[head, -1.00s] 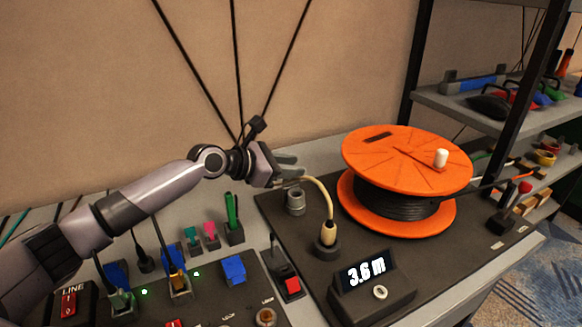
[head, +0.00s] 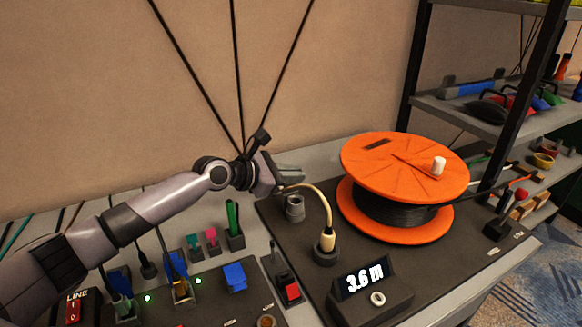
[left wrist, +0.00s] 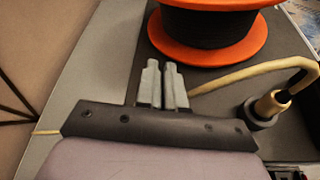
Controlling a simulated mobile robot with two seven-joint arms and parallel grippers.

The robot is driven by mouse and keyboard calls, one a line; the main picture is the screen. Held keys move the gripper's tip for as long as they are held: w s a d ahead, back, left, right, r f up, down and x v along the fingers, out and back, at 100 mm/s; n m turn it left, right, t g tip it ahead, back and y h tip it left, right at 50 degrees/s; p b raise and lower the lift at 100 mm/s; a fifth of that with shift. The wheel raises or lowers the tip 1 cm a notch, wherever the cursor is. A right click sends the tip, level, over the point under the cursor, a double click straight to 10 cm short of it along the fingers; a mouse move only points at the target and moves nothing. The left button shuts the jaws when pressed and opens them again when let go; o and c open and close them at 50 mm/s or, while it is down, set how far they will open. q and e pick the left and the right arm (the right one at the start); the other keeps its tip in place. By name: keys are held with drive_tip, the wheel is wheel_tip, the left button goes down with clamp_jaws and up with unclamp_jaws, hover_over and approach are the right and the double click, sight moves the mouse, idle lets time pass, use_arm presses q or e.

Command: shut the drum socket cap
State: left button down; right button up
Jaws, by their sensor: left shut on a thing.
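My left gripper (head: 292,175) is above the dark board, just over a short grey cylindrical socket (head: 294,208). In the left wrist view its fingers (left wrist: 163,85) are close together. They are shut on what looks like the beige cable (head: 318,196), which also shows in the left wrist view (left wrist: 240,75) on both sides of the gripper. The cable curves down to a plug (head: 327,242) standing upright in a dark round base. I cannot clearly make out a cap; the fingers partly overlap the area above the grey socket. My right gripper is not in view.
An orange cable drum (head: 405,170) with a white knob stands right of the gripper. A display reading 3.6 m (head: 362,280) is in front. A panel with coloured plugs and switches lies at the left. A shelf rack (head: 480,120) stands behind right.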

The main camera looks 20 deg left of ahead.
use_arm(q)
drive_tip(key=s+d+m+p, duration=0.1)
drive_tip(key=p, duration=0.4)
drive_tip(key=shift+m+t+y+p, duration=0.3)
drive_tip(key=shift+y, duration=0.1)
drive_tip(key=shift+s+d+f+m+t+p, duration=0.3)
drive_tip(key=shift+d+f+m+t+p, duration=0.25)
drive_tip(key=shift+p, duration=0.45)
drive_tip(key=shift+s+d+f+m+t+y+p, duration=0.2)
drive_tip(key=shift+s+f+m+t+y+p, duration=0.25)
drive_tip(key=shift+m, duration=0.4)
drive_tip(key=shift+w+f, duration=0.1)
